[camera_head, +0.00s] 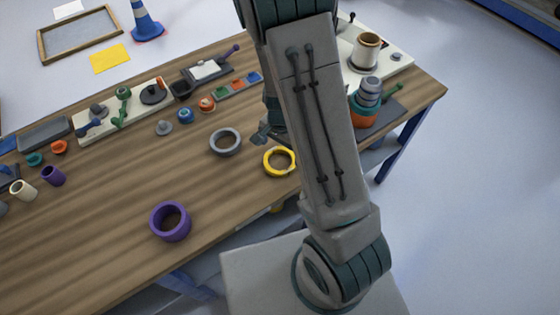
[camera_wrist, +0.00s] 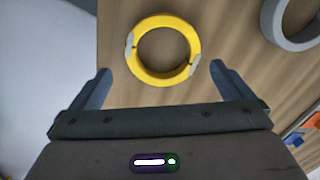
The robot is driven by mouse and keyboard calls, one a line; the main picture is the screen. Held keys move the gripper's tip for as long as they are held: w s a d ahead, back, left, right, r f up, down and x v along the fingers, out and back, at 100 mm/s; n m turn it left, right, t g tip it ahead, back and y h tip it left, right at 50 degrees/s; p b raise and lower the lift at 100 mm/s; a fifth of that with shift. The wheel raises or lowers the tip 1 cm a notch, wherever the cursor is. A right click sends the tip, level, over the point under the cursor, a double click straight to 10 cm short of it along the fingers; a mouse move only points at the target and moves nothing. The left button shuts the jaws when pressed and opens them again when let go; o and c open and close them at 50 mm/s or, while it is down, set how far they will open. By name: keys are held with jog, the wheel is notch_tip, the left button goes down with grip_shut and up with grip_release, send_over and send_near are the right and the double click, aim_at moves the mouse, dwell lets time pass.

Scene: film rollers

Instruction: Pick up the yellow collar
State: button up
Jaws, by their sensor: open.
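The yellow collar (camera_head: 267,163) is a ring lying flat on the wooden table near its front edge, partly behind my arm in the head view. In the wrist view the yellow collar (camera_wrist: 163,20) shows nearly whole, with grey patches on its left and right sides. My gripper (camera_wrist: 160,78) is open and empty, its two fingers apart on either side below the ring in the picture. In the head view only a part of my gripper (camera_head: 262,134) shows beside my arm, close to the collar. I cannot tell the height between them.
A grey ring (camera_head: 225,142) lies just left of the collar; it also shows in the wrist view (camera_wrist: 283,25). A purple ring (camera_head: 170,222) stands nearer the front. Small parts and trays line the back. An orange and grey stack (camera_head: 368,92) stands at right.

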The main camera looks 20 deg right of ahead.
aim_at(280, 163)
jog(key=shift+w+f, duration=0.2)
jog(key=shift+f, duration=2.65)
jog(key=c, duration=0.8)
